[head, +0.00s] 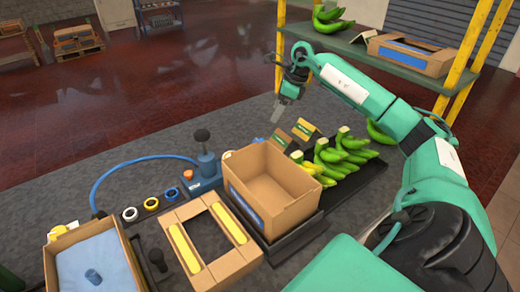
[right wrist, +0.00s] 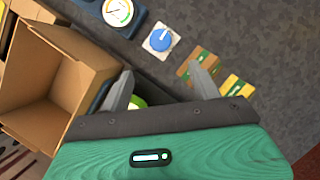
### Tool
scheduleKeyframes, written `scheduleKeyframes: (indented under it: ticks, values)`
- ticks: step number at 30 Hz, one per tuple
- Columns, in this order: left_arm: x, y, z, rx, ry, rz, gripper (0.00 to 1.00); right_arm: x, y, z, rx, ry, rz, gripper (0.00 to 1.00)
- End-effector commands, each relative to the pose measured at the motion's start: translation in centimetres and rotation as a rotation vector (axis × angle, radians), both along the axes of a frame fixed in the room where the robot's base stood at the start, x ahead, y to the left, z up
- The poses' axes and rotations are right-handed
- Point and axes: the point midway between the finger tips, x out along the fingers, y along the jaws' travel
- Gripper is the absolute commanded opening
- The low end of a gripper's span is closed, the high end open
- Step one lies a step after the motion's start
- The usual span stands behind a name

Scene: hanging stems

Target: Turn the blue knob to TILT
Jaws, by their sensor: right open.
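The blue knob (right wrist: 161,39) shows in the right wrist view, on a white square plate lying beyond my fingers. A pale pointer line crosses it; I cannot read any marking for TILT. My right gripper (right wrist: 160,88) is open, with nothing between its two grey fingers, and is apart from the knob. In the head view the right gripper (head: 279,110) hangs above the grey mat, behind the cardboard box. I cannot make the knob out clearly in the head view. My left gripper is not in view.
A cardboard box (head: 250,195) stands close by. Two small labelled cards (head: 281,139) and green bananas (head: 335,158) are to its right. A blue device with a lever (head: 204,170) stands left; its gauge (right wrist: 118,12) is beside the knob. A shelf (head: 385,55) rises behind my arm.

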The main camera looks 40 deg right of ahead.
Motion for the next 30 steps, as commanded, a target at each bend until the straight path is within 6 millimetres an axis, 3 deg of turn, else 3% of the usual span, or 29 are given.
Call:
scheduleKeyframes:
  ticks: [8,21,30]
  values:
    - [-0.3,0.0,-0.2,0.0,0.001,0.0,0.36,0.6,0.6,-2.2,0.003,0.003,0.001,0.63]
    - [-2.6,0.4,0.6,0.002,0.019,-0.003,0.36,3.2,2.7,-10.3,0.004,0.002,0.001,0.63]
    - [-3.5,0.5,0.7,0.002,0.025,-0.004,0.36,4.1,3.3,-13.1,0.002,0.0,-0.001,0.63]
